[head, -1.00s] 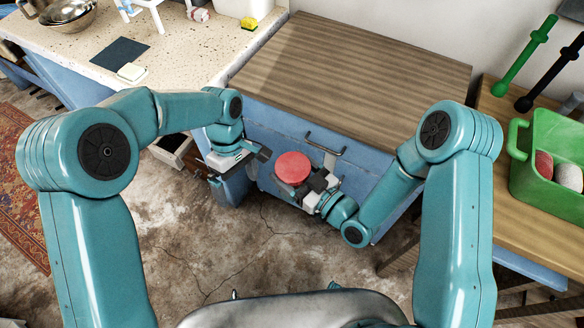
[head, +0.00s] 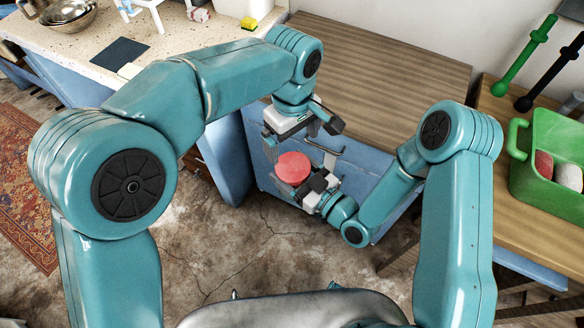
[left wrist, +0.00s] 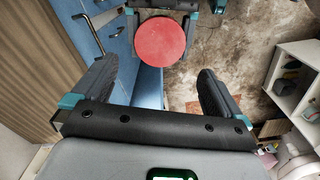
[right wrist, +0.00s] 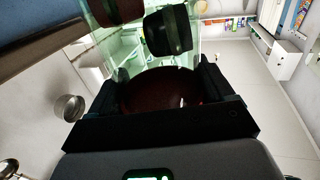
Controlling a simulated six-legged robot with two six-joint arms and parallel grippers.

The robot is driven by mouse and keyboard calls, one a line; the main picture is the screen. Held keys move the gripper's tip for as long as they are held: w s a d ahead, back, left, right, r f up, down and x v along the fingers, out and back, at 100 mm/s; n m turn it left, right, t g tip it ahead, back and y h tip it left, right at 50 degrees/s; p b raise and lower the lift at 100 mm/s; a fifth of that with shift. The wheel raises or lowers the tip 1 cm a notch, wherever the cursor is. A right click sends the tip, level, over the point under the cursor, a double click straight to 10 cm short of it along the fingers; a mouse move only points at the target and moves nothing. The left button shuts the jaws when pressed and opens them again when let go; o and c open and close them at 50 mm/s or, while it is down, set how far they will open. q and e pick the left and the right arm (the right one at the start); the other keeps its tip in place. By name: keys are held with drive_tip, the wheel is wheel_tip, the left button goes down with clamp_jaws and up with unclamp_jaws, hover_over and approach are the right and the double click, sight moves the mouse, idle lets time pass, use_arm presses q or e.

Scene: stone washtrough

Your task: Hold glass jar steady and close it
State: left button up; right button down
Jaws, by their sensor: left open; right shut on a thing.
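A red round lid (head: 293,167) tops the jar, which is hidden under it in the head view. My right gripper (head: 312,187) is shut on the jar and holds it in the air before the blue cabinet. In the right wrist view pale see-through glass (right wrist: 125,55) shows beyond the jaws, with dark shapes in or behind it. Whether the lid is fully seated cannot be told. My left gripper (head: 302,136) is open and empty above the jar. In the left wrist view the red lid (left wrist: 160,43) lies beyond its spread fingers, touching neither.
The blue cabinet (head: 350,180) with a wooden top (head: 390,75) and a metal handle stands close behind the jar. A speckled stone counter (head: 100,40) is at the left. A green crate (head: 530,185) stands on a wooden table at the right. The floor before the cabinet is clear.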

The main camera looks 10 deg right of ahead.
sight(292, 166)
use_arm(q)
wheel_tip(292, 166, down, 8)
drive_tip(key=shift+r, duration=0.1)
idle(0.4)
drive_tip(key=c, duration=0.9)
drive_tip(key=m, duration=0.3)
drive_tip(key=shift+c, duration=0.2)
drive_tip(key=o, duration=0.9)
drive_tip(key=shift+o, duration=0.2)
